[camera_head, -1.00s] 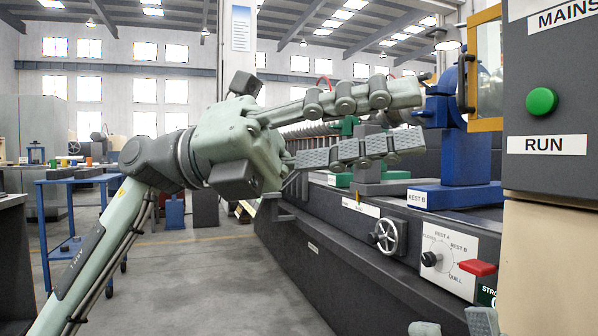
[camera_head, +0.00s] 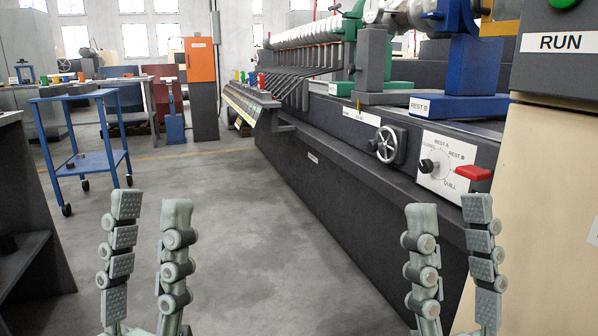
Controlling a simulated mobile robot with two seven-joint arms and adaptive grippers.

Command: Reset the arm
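My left gripper (camera_head: 150,215) stands upright at the lower left, its jointed grey-green fingers apart with nothing between them. My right gripper (camera_head: 449,220) stands upright at the lower right in the same way, its fingers apart and empty. Both point upward from the bottom edge, with open floor between them. The wrists and most of both arms are below the picture. Neither gripper appears to hold anything.
A long dark machine bed (camera_head: 340,170) runs along the right, with a handwheel (camera_head: 387,145), a selector dial panel (camera_head: 447,166) and a red lever (camera_head: 473,173). A cabinet marked RUN (camera_head: 560,75) is at right. A blue cart (camera_head: 84,150) stands left. The floor between is clear.

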